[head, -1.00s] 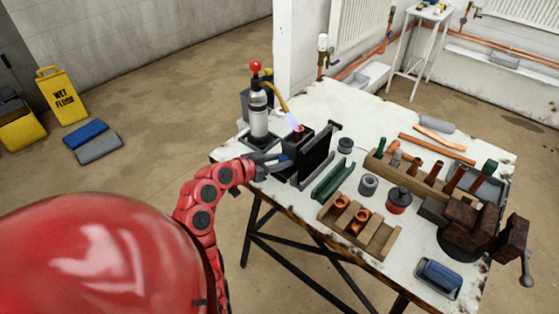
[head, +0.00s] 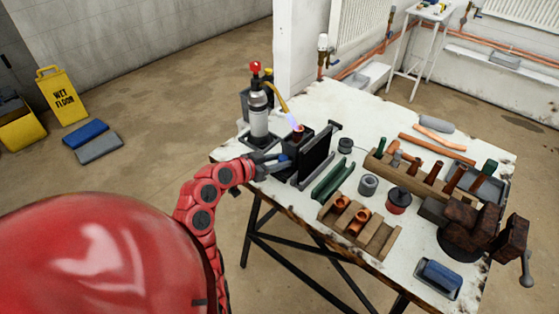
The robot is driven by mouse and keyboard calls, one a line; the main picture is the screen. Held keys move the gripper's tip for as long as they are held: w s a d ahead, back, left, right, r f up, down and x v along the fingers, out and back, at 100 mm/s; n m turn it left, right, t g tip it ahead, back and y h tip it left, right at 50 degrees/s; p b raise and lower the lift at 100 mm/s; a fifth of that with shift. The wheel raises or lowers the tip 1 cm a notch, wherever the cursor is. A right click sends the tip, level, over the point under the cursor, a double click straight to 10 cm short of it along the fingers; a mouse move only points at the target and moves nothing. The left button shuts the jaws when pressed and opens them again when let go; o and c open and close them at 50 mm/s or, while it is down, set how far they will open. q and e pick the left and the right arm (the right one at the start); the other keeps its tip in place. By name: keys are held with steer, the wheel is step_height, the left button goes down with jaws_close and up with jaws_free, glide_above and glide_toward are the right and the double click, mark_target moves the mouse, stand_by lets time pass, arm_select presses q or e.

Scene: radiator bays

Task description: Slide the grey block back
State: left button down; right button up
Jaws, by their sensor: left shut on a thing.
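A dark grey block (head: 293,149) stands near the left edge of the white workbench, behind a tall black upright panel (head: 316,147). My left gripper (head: 279,161) reaches in from the left at the block's near left side. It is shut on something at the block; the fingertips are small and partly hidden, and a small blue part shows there. My right gripper is not in view.
The white workbench (head: 370,110) holds a green channel (head: 333,179), a wooden rack (head: 377,238) with copper fittings, a red-and-black tin (head: 398,201) and a rusty vise (head: 472,225). A wet floor sign (head: 62,95) stands on the floor at left.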

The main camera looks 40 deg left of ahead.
mark_target(308, 136)
arm_select(q)
steer(key=shift+w, duration=0.1)
steer(key=w+b, duration=0.2)
steer(key=w, duration=0.2)
steer(key=w+b, duration=0.2)
steer(key=w, duration=0.3)
steer(key=w+d+b, duration=0.1)
steer(key=w+b, duration=0.1)
steer(key=w, duration=0.3)
steer(key=shift+r, duration=0.15)
steer(key=c, duration=1)
jaws_free()
steer(key=o, duration=0.5)
steer(key=shift+w, duration=0.1)
steer(key=shift+s+a, duration=0.1)
steer(key=shift+s, duration=0.25)
steer(key=b+v, duration=0.1)
steer(key=v, duration=1.5)
steer(key=shift+s+r, duration=0.15)
steer(key=shift+s, duration=0.2)
